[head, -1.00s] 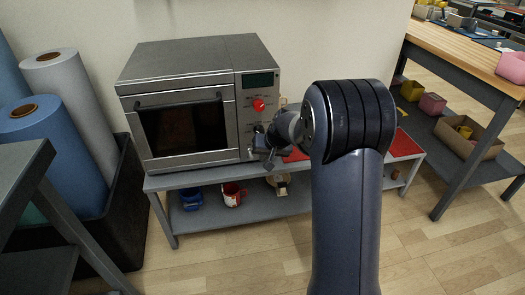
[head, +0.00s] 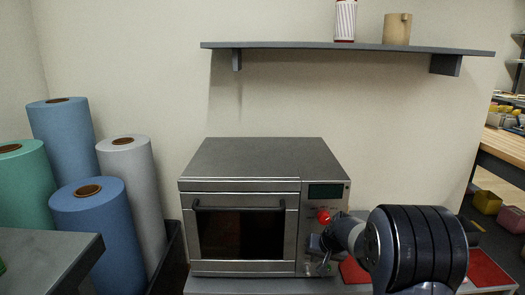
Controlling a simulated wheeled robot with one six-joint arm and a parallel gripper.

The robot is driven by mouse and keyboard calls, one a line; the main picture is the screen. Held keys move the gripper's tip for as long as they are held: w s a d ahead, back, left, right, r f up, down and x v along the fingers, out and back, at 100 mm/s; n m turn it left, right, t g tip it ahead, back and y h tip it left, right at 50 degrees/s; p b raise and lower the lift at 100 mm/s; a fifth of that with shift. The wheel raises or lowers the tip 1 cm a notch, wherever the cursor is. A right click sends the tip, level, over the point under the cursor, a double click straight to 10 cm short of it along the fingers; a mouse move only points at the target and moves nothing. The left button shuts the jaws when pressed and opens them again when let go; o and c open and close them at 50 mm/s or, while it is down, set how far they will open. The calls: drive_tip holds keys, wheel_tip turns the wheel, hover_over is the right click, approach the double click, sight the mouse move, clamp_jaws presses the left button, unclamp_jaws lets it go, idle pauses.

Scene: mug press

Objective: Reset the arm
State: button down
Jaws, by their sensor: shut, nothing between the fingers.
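My arm shows at the lower right in the head view, with its dark ribbed joint in front of the low bench. My gripper (head: 322,250) is at the arm's far end, in front of the lower right of the oven's control panel, beneath the red knob (head: 323,217). It is small and partly hidden by my wrist; its fingers are together with nothing between them. I cannot tell whether it touches the panel. The mug press oven (head: 240,228) is a grey metal box with its dark-windowed door shut and a dark display (head: 326,191).
A wall shelf (head: 300,46) above holds a red-and-white striped cup (head: 345,20) and a tan wooden mug (head: 397,29). Blue, green and grey rolls (head: 100,235) stand at left by a dark table (head: 45,262). A red mat (head: 487,268) lies right of my arm. A workbench (head: 505,148) stands far right.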

drive_tip(key=p+v, duration=0.1)
drive_tip(key=v, duration=0.4)
